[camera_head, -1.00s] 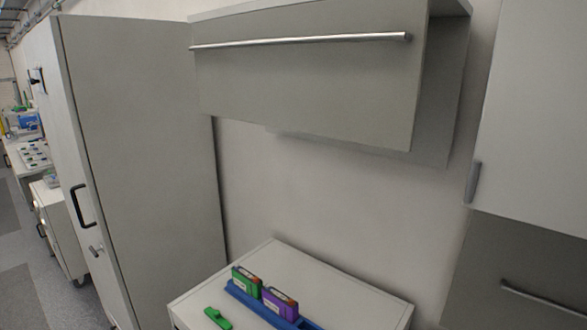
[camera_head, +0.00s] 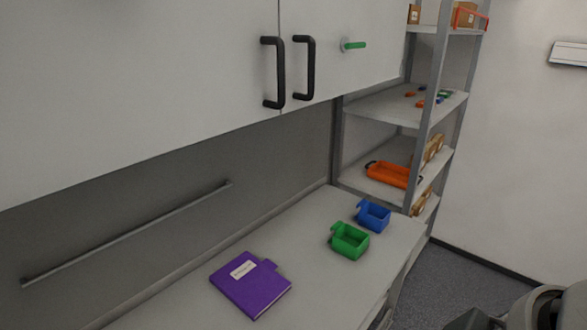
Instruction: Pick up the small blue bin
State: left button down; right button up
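The small blue bin (camera_head: 374,215) stands upright on the counter (camera_head: 318,222), near its far right end. A small green bin (camera_head: 349,240) stands just in front of it, a little to the left. The blue bin looks empty, though its floor is only partly visible. Neither of my grippers shows in the head view. A dark grey part of my body is at the bottom right corner.
A purple book (camera_head: 250,285) lies on the counter's near part. White cupboards with black handles (camera_head: 304,68) hang above. A metal shelf rack with an orange tray (camera_head: 389,174) stands beyond the counter. Open grey floor (camera_head: 465,270) lies to the right.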

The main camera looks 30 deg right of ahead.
aim_at(366, 218)
jog(key=z, duration=1.6)
jog(key=u, duration=3.45)
jog(key=z, duration=3.45)
